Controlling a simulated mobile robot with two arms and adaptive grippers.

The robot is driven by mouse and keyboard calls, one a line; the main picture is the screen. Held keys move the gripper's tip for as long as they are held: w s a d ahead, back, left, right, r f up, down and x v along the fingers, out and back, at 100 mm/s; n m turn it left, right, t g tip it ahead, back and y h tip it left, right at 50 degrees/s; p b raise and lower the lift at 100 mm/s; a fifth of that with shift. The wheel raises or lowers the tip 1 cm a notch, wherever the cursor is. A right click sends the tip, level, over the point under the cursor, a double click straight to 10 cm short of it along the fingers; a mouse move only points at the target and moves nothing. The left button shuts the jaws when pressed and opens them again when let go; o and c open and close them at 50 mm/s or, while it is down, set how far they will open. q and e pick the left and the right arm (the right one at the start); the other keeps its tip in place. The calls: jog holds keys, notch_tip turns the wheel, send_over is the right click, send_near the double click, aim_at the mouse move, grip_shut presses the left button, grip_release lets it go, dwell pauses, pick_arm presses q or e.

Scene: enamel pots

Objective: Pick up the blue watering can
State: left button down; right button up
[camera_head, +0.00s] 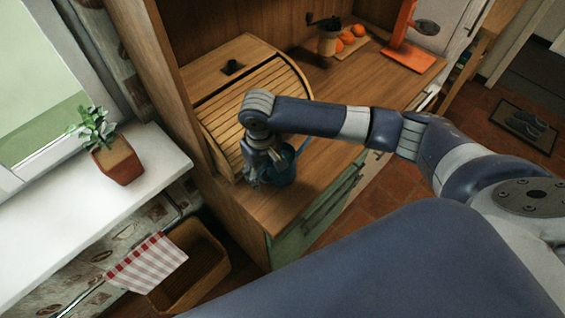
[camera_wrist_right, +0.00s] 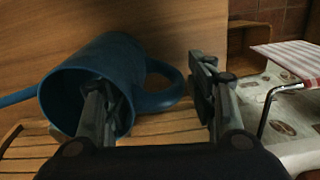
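The blue watering can (camera_head: 284,168) stands on the wooden counter, partly hidden behind my right gripper (camera_head: 262,174) in the head view. In the right wrist view the can (camera_wrist_right: 122,62) shows its round open mouth, with the spout to the left and the looped handle (camera_wrist_right: 170,92) to the right. My right gripper (camera_wrist_right: 153,80) is open there. Its left finger overlaps the can's mouth and seems to reach inside; its right finger is just beyond the handle. The can's wall and handle lie between the fingers. Contact cannot be told. My left gripper is out of view.
A slatted bread box (camera_head: 258,100) stands right behind the gripper. A potted plant (camera_head: 115,158) is on the white sill. Bare counter (camera_head: 350,95) lies to the right.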

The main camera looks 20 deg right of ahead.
grip_shut()
jog(key=shift+r, duration=0.3)
